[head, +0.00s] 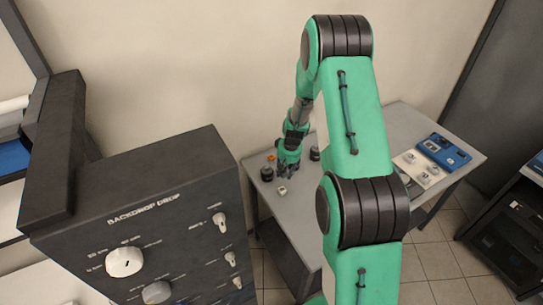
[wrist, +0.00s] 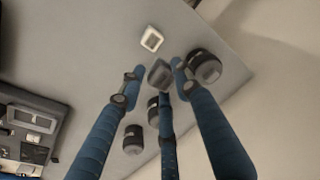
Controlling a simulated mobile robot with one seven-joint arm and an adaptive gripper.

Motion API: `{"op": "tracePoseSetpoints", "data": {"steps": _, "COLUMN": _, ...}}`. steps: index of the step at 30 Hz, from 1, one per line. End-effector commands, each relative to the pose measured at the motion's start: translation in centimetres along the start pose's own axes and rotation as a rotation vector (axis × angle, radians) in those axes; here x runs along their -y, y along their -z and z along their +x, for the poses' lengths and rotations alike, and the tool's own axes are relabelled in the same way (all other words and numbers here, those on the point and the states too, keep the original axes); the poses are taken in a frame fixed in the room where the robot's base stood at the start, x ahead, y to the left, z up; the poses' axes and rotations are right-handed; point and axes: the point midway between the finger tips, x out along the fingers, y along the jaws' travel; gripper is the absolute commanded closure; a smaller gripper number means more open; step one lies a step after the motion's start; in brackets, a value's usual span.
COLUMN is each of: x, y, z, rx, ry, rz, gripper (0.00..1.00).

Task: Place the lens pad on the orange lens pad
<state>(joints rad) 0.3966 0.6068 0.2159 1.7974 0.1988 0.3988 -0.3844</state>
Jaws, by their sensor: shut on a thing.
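My gripper (head: 286,174) is low over the near left part of the grey table in the head view. In the wrist view its blue fingers (wrist: 160,84) close around a small grey squarish block, which looks like the lens pad (wrist: 159,73). In the head view I cannot make the held piece out. A small orange spot, perhaps the orange lens pad (head: 271,157), shows on the table just left of my gripper. I see no orange in the wrist view. A pale square piece (head: 281,190) lies below my gripper; it also shows in the wrist view (wrist: 151,38).
Dark round pieces stand close by, one left of my gripper (head: 266,174) and one right (head: 315,154). The wrist view shows several dark cylinders (wrist: 205,66) around the fingers. A blue tray (head: 444,152) lies at the table's right. A dark control cabinet (head: 140,215) stands at left.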

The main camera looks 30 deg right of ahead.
Motion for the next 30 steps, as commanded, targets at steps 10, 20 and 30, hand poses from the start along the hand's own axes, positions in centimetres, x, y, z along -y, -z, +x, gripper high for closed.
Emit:
{"op": "tracePoseSetpoints", "data": {"steps": 10, "x": 1.0, "y": 3.8, "z": 2.0, "rx": 0.001, "ry": 0.001, "rz": 0.023, "gripper": 0.85}}
{"op": "tracePoseSetpoints", "data": {"steps": 20, "x": 1.2, "y": 4.5, "z": 2.6, "rx": 0.001, "ry": 0.001, "rz": 0.03, "gripper": 0.85}}
{"op": "tracePoseSetpoints", "data": {"steps": 30, "x": 1.2, "y": 4.7, "z": 2.6, "rx": 0.001, "ry": 0.001, "rz": 0.03, "gripper": 0.85}}
